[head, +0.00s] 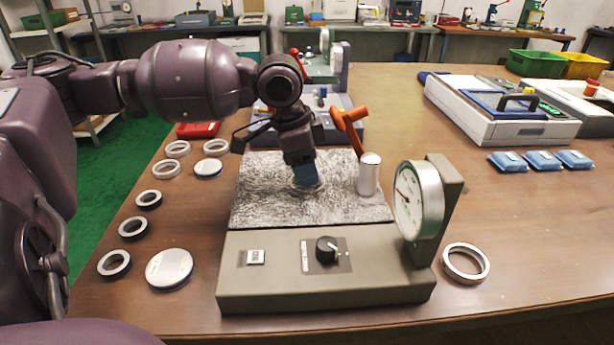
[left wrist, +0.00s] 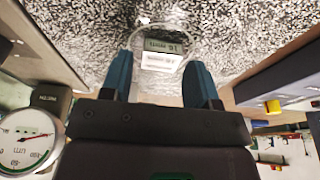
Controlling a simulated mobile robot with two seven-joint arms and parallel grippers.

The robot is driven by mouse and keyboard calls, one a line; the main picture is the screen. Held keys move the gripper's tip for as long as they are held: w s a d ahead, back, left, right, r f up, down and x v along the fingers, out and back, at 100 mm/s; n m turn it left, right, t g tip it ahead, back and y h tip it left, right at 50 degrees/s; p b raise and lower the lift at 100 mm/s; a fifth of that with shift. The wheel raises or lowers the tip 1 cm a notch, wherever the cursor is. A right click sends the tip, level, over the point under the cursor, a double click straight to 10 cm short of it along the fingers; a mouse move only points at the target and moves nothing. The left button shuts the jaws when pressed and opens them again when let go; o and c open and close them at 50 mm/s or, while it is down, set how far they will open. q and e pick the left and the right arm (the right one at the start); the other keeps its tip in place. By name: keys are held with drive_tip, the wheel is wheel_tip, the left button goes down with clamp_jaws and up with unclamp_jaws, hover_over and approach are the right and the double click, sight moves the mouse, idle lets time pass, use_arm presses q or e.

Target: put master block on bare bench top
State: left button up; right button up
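My left gripper (head: 307,178) points down over the speckled plate of a grey gauge stand (head: 325,285). In the left wrist view, its two blue fingers (left wrist: 160,68) stand on either side of a small labelled block (left wrist: 162,48), which appears to be the master block. The block sits in front of a round pale disc on the plate. I cannot tell whether the fingers touch it. In the head view the fingers hide the block. The bare brown bench top (head: 520,225) shows around the stand. My right gripper is not in view.
A dial gauge (head: 418,203) and a metal cylinder (head: 369,176) by an orange lever (head: 349,125) stand close right of my gripper. Several rings lie left of the stand and one ring (head: 465,279) lies right. Blue packets (head: 541,161) lie farther right, with clear bench between.

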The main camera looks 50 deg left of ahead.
use_arm(q)
drive_tip(key=c, duration=0.8)
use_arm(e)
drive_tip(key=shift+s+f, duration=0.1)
use_arm(q)
drive_tip(key=shift+r, duration=0.1)
drive_tip(key=shift+r+p, duration=0.75)
drive_tip(key=shift+r, duration=1.7)
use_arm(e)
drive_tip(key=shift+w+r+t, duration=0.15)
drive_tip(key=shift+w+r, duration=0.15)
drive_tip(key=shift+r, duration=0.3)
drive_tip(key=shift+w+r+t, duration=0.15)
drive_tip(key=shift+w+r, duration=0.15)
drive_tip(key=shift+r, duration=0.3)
